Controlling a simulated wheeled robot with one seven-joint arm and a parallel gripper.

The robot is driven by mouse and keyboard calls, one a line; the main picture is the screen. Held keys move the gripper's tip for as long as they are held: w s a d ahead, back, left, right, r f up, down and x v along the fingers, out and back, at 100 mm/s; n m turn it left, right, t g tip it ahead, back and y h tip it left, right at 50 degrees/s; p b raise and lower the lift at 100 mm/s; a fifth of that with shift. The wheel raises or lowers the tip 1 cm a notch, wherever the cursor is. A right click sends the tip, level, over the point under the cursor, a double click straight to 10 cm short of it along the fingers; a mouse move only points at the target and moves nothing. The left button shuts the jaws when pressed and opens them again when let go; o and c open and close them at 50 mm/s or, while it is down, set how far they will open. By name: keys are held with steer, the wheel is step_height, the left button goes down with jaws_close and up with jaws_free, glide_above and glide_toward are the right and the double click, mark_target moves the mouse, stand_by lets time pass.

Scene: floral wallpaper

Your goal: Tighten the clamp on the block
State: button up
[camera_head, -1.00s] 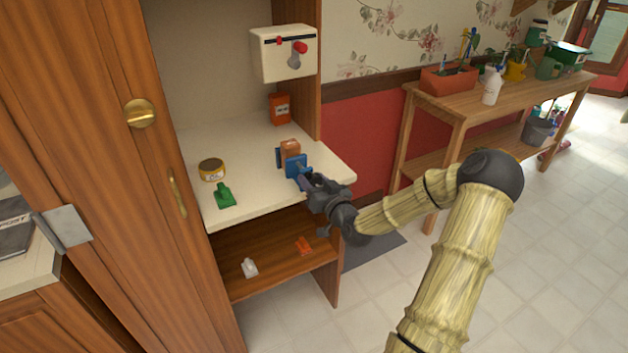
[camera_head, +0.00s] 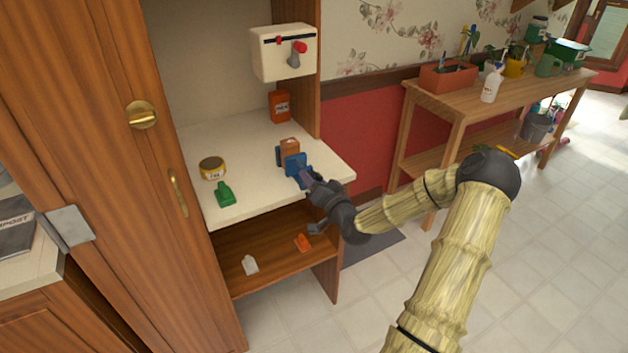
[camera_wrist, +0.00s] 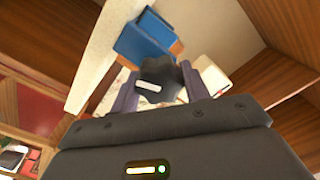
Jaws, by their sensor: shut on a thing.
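The blue clamp (camera_head: 297,166) sits on the cream shelf near its right front edge, around the brown wooden block (camera_head: 288,146). In the wrist view the blue clamp body (camera_wrist: 146,36) is just beyond my fingers, with a little of the brown block (camera_wrist: 177,47) beside it. My gripper (camera_head: 311,182) is at the front end of the clamp. In the wrist view its two fingers are shut on the clamp's dark knob (camera_wrist: 158,84), which has a white mark. I cannot see whether the far jaw touches the block.
On the cream shelf (camera_head: 255,195) stand a yellow tin (camera_head: 212,168), a green object (camera_head: 225,194) and an orange box (camera_head: 279,106). A white box with a red-tipped lever (camera_head: 285,53) hangs above. The cabinet door (camera_head: 110,200) is at the left. Open floor lies right.

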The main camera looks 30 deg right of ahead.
steer(key=o, duration=1)
steer(key=shift+s+d, duration=0.1)
steer(key=shift+s, duration=0.05)
steer(key=s+p, duration=0.8)
steer(key=s, duration=0.9)
steer(key=shift+d, duration=0.3)
steer(key=shift+s, duration=0.1)
